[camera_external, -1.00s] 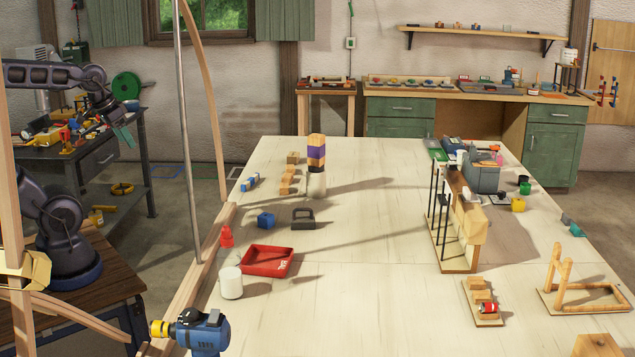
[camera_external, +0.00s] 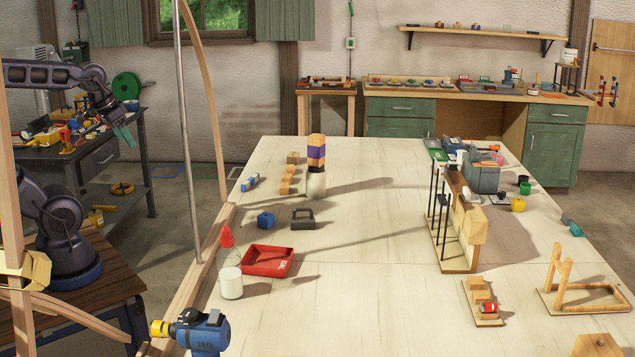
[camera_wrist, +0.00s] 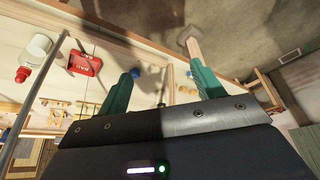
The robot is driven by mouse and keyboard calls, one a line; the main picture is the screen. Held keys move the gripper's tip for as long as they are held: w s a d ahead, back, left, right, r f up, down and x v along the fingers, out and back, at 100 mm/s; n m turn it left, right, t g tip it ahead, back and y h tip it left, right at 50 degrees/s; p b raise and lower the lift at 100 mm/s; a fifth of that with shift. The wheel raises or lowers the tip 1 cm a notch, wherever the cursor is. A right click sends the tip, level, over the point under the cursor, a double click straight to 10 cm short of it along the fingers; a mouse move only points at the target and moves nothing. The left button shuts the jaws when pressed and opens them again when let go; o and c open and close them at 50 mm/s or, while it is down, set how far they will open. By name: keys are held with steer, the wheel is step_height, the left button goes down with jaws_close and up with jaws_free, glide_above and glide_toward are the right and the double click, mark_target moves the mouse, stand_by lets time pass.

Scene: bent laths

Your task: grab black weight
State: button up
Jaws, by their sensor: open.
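My gripper (camera_external: 124,138) is at the far left, raised above the floor side and well apart from the weight. In the wrist view its two green fingers (camera_wrist: 164,85) are spread wide with nothing held between them. I cannot pick out the weight for certain in the wrist view.
A tall wooden lath (camera_external: 208,90) and a grey pole (camera_external: 189,140) stand between my arm and the table. The table's middle is clear.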

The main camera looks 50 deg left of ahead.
steer(key=shift+w, duration=0.1)
steer(key=shift+c, duration=0.2)
stand_by(0.4)
steer(key=m+g+h, duration=0.2)
steer(key=m, duration=0.6)
glide_above(301, 219)
steer(key=s+a, duration=0.1)
steer(key=s, duration=0.1)
steer(key=f, duration=2.2)
steer(key=shift+s+f, duration=0.2)
steer(key=shift+f, duration=0.05)
steer(key=shift+w+f, duration=0.45)
steer(key=shift+f, duration=0.25)
steer(key=shift+x, duration=3.25)
